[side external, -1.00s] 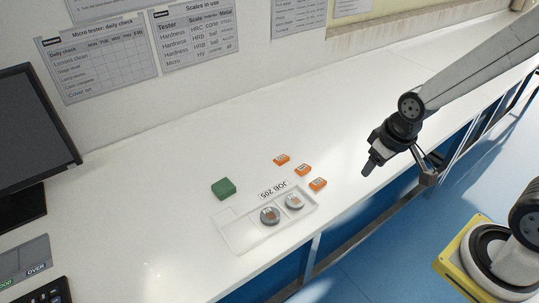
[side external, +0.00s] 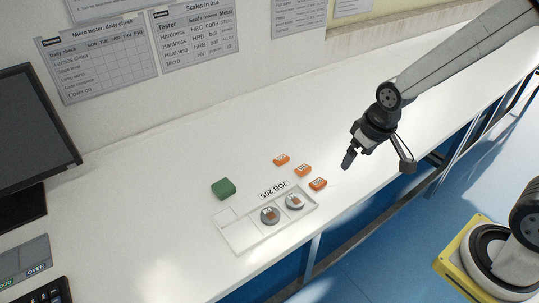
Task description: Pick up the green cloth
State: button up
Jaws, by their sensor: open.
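The green cloth (side external: 224,188) is a small folded block lying on the white bench, left of the middle of the side external view. It is just behind and left of the white tray. My gripper (side external: 347,161) is open and empty, above the bench near its front edge. It is well to the right of the cloth and apart from it. The near finger hides much of the other one.
The white tray (side external: 237,236) marked JOB 205 holds two round grey pieces (side external: 270,215). Three orange blocks (side external: 302,170) lie between the cloth and my gripper. A monitor (side external: 35,120) stands at far left. The bench behind the cloth is clear.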

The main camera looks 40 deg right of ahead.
jog(key=w+a+f, duration=0.1)
jog(key=w+a, duration=0.2)
jog(key=w, duration=0.6)
send_near(224, 186)
jog(key=shift+w+d+f+n+g, duration=0.4)
jog(key=shift+w+d+f, duration=0.05)
jog(key=shift+d+f, duration=0.1)
jog(key=shift+w+a+f, duration=0.1)
jog(key=shift+a+f, duration=0.25)
jog(key=shift+a, duration=0.1)
jog(key=shift+f, duration=0.1)
jog(key=shift+w+f, duration=0.2)
jog(key=shift+f, duration=0.95)
jog(key=shift+f, duration=0.1)
jog(key=shift+w+a+f, duration=0.1)
jog(key=shift+w+f, duration=0.1)
jog(key=shift+f, duration=1.05)
jog(key=shift+w+a+f, duration=0.1)
jog(key=shift+w+f, duration=0.05)
jog(key=shift+f, duration=1.05)
